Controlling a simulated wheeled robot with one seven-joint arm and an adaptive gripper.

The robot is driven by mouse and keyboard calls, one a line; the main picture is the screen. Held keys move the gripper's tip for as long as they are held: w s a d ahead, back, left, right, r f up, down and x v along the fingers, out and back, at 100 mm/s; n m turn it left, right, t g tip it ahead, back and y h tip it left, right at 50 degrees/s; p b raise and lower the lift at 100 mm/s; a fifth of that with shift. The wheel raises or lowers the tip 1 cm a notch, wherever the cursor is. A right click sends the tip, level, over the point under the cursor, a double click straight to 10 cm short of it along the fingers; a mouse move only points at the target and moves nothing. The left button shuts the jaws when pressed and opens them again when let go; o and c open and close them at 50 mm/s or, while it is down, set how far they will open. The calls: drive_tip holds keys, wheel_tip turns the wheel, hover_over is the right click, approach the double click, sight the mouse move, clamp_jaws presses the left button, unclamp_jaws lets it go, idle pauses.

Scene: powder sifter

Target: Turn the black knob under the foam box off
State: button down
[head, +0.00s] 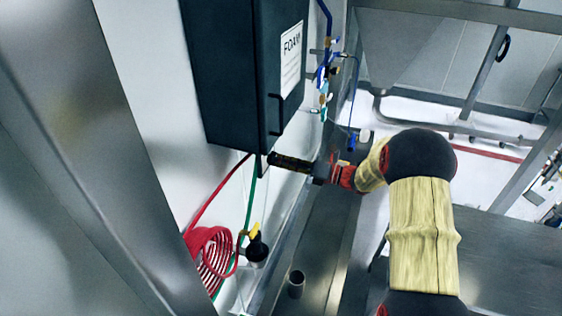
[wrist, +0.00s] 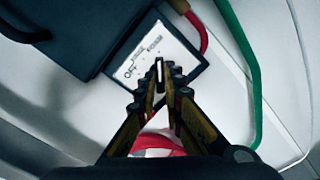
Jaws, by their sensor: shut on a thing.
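The dark foam box (head: 245,75) hangs on the white wall with a white FOAM label on its side. Its dark lower corner shows at the upper left of the wrist view (wrist: 85,30). Under it is a white plate (wrist: 135,66) with the word OFF. My gripper (wrist: 166,74) reaches over this plate with its fingertips close together, shut on the black knob. In the head view my gripper (head: 272,160) is at the box's bottom edge, and the knob is hidden there.
A red hose (head: 213,250) is coiled on the wall below the box, beside a green hose (head: 250,200). A yellow-handled valve (head: 255,235) sits near the coil. Blue pipes (head: 325,60) run right of the box.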

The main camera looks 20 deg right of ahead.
drive_tip(key=shift+f+n+b, duration=0.1)
drive_tip(key=shift+n+b, duration=0.3)
drive_tip(key=shift+b, duration=0.05)
drive_tip(key=n+b, duration=1.6)
drive_tip(key=b, duration=0.5)
drive_tip(key=shift+f+n, duration=0.1)
drive_tip(key=shift+n, duration=0.3)
drive_tip(key=shift+n+b, duration=0.3)
drive_tip(key=shift+b, duration=0.2)
drive_tip(key=c, duration=1.9)
unclamp_jaws()
drive_tip(key=shift+s+r, duration=0.1)
drive_tip(key=shift+r, duration=0.1)
